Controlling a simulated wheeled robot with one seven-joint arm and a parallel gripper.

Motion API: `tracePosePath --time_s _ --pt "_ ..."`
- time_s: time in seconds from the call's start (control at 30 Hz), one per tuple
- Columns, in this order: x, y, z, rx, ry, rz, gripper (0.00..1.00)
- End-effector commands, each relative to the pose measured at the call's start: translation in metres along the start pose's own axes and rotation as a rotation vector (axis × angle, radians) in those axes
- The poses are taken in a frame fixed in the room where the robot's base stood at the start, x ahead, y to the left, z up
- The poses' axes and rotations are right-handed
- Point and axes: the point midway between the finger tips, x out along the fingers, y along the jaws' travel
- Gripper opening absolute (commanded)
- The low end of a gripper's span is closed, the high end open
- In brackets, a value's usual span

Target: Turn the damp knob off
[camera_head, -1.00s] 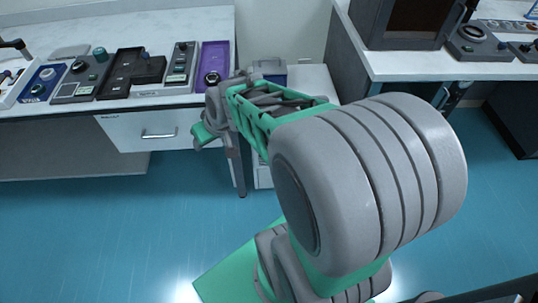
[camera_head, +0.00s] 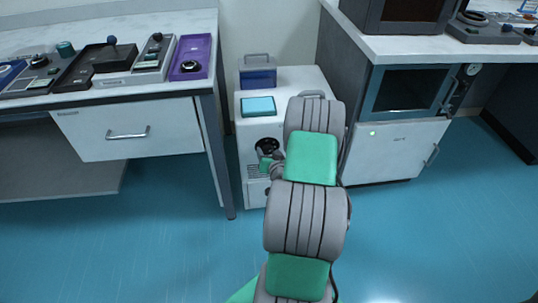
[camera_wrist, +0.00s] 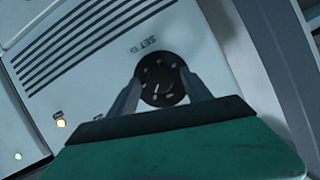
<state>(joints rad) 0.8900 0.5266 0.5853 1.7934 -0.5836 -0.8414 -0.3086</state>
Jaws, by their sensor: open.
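A round black knob (camera_wrist: 162,80) with light marks on its face sits on the front of a white unit (camera_wrist: 80,60). Lettering that seems to read SET is beside it, and I see no "damp" label. My gripper (camera_wrist: 163,88) is open, with one finger toward each side of the knob. The fingertips overlap the knob's edges in the wrist view, and I cannot tell whether they touch it. In the head view the white unit (camera_head: 252,132) stands on the floor between two benches, with a dark round part (camera_head: 267,147) on its front, and my arm partly covers the unit.
Vent slots, an amber light (camera_wrist: 61,123) and a green light (camera_wrist: 18,156) are on the unit's front. The floor in front is open.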

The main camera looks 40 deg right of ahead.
Motion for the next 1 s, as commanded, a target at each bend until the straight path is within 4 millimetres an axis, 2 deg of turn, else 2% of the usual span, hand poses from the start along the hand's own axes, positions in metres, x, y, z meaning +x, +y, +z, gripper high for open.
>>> tracePosePath --time_s 0.1,0.3,1.0 --pt "0.0069 -0.0002 0.0001 0.000 0.000 0.000 0.57" --pt "0.0069 -0.0002 -0.0004 0.000 0.000 0.000 0.57" --pt "0.0066 -0.0005 -0.0002 -0.001 0.000 0.000 0.00"
